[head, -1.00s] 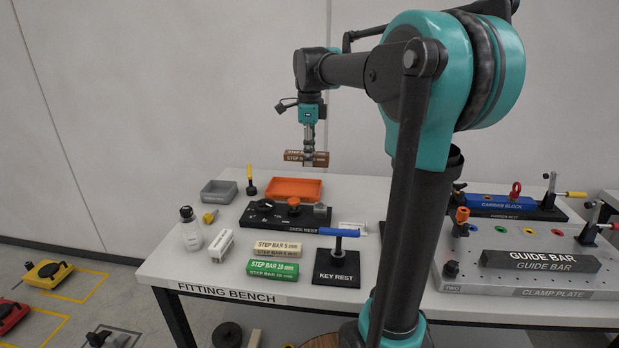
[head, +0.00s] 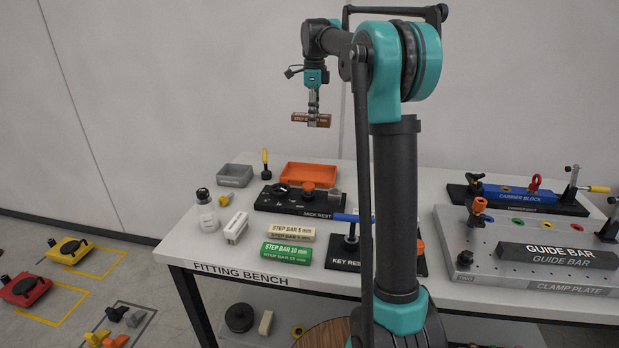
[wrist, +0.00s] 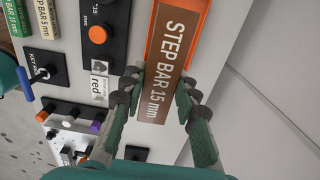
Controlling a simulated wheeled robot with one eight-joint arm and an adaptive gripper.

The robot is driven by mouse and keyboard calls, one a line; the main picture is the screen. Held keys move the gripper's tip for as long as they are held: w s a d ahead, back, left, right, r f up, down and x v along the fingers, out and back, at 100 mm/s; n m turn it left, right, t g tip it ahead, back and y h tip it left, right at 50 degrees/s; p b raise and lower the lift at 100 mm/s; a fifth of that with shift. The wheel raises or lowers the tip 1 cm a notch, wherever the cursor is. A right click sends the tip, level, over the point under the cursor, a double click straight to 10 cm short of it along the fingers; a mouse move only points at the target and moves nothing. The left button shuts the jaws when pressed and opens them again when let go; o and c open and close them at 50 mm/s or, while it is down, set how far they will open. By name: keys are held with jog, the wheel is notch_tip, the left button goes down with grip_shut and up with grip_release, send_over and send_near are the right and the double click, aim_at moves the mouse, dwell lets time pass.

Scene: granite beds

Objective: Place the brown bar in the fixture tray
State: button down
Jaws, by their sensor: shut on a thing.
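The brown bar, labelled STEP BAR 15 mm, is in my gripper (head: 313,104) in the head view, with the bar (head: 300,118) held level, high above the back of the bench. In the wrist view my gripper (wrist: 158,95) has a finger on each side of the brown bar (wrist: 168,55), label facing the camera. An orange tray (head: 311,181) and a smaller grey tray (head: 235,175) stand at the bench's back left; both look empty. The orange tray (wrist: 151,28) is partly hidden behind the bar in the wrist view. I see no label naming either as the fixture tray.
The jack rest (head: 265,202), a tan step bar (head: 290,232), a green step bar (head: 285,251) and the key rest (head: 345,255) stand in front of the trays. A bottle (head: 205,213) is at left. The clamp plate (head: 460,245) with the guide bar is at right.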

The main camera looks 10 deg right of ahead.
aim_at(311, 177)
jog(key=w+f, duration=0.1)
jog(key=f, duration=0.6)
jog(key=w+f, duration=0.1)
jog(key=f, duration=0.6)
jog(key=w+f, duration=0.1)
jog(key=f, duration=0.6)
jog(key=shift+w+a+f, duration=0.15)
jog(key=shift+w+f, duration=0.05)
jog(key=shift+f, duration=0.15)
jog(key=shift+f, duration=0.1)
jog(key=c, duration=1.1)
grip_release()
jog(key=shift+c, duration=0.2)
notch_tip(311, 177, up, 12)
